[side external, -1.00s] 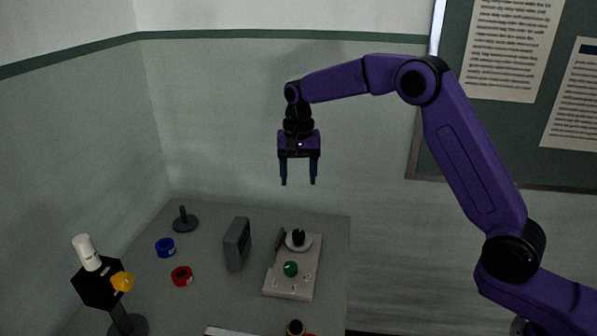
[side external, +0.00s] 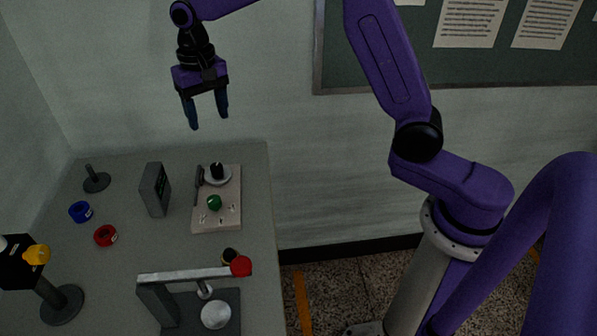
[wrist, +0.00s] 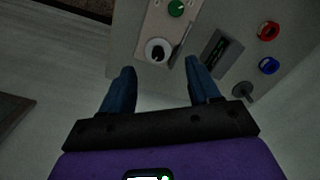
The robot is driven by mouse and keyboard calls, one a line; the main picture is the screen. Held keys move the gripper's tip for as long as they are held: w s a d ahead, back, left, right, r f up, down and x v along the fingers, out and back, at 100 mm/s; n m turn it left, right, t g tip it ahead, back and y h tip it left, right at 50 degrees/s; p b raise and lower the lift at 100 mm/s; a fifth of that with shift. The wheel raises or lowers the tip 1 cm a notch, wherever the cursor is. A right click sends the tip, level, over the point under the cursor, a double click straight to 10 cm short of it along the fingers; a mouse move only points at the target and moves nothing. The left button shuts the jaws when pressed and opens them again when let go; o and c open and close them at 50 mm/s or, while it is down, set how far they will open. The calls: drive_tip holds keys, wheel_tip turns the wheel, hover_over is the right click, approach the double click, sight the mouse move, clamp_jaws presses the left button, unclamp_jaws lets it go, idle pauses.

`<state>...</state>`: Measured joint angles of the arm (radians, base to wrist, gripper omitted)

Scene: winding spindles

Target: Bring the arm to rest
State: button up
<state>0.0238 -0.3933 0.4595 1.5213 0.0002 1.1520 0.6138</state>
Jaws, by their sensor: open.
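My gripper (side external: 209,122) is open and empty. It hangs in the air above the back of the table (side external: 253,215), with its fingers pointing down and slightly tilted. In the wrist view its two blue fingers (wrist: 160,67) are spread apart with nothing between them. Below it is a beige board (side external: 230,215) with a green knob (side external: 214,203) and a white disc (side external: 219,182) with a black centre. The disc also shows in the wrist view (wrist: 163,57). The gripper touches nothing.
A grey box (side external: 155,190), a blue ring (side external: 80,211), a red ring (side external: 105,236) and a dark peg stand (side external: 96,182) are to the left. A lever device with a red knob (side external: 241,266) and a stand with a yellow knob (side external: 37,255) are in front.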

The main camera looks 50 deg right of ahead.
drive_tip(key=s+d+n, duration=0.3)
drive_tip(key=s+n, duration=0.2)
drive_tip(key=s, duration=0.6)
drive_tip(key=s+d+f+n, duration=0.1)
drive_tip(key=s+d+n, duration=0.2)
drive_tip(key=s, duration=0.9)
drive_tip(key=s+d+n, duration=0.3)
drive_tip(key=s+n, duration=0.4)
drive_tip(key=s, duration=0.5)
drive_tip(key=shift+s+d+f, duration=0.15)
drive_tip(key=shift+s+f, duration=0.1)
drive_tip(key=shift+f, duration=0.1)
